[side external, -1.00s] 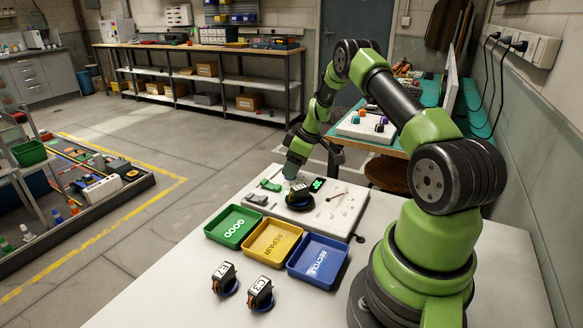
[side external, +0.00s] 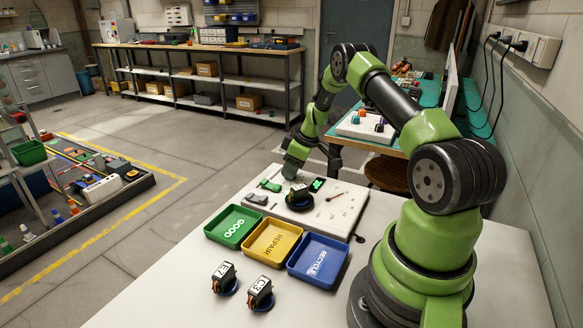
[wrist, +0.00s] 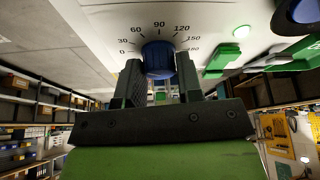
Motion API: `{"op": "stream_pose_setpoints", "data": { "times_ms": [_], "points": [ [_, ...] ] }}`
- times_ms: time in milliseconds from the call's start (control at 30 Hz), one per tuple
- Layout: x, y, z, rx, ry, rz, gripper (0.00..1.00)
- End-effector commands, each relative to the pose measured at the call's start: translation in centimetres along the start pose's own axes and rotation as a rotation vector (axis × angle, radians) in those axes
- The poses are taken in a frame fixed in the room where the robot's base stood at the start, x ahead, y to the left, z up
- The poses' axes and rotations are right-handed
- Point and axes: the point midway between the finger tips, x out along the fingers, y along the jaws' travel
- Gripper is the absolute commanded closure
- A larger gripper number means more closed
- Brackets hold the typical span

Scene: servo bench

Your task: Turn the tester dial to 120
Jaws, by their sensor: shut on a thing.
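The tester is a white panel (side external: 340,214) on the bench in the side view. Its blue dial knob (wrist: 158,60) shows in the wrist view, with a printed scale from 0 to 180 around its far side. My gripper (wrist: 160,75) has one dark finger on each side of the knob and is shut on it. I cannot make out a pointer mark on the knob. In the side view my gripper (side external: 291,172) is at the far left part of the tester and the knob is hidden.
A black servo (side external: 300,193) sits on the tester, close to my gripper. Green (side external: 223,239), yellow (side external: 262,258) and blue (side external: 306,279) trays stand in front. Two servos, labelled E7 (side external: 223,276) and C3 (side external: 259,291), stand nearer the bench front. The bench's right side is mostly clear.

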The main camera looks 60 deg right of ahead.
Motion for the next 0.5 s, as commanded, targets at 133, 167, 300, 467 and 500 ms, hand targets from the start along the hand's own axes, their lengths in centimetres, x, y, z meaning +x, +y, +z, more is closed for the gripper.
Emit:
{"op": "stream_pose_setpoints", "data": {
  "times_ms": [133,167,300,467,500],
  "points": [
    [-0.05,-0.08,-0.07,0.074,0.001,0.03,0.9],
    [-0.04,-0.11,-0.07,0.093,0.001,0.037,0.9],
    [-0.05,-0.13,-0.08,0.201,0.001,0.083,0.9],
    [-0.02,-0.21,-0.12,0.339,0.001,0.14,0.9],
    [-0.02,-0.2,-0.13,0.374,0.002,0.156,0.9]
  ]
}}
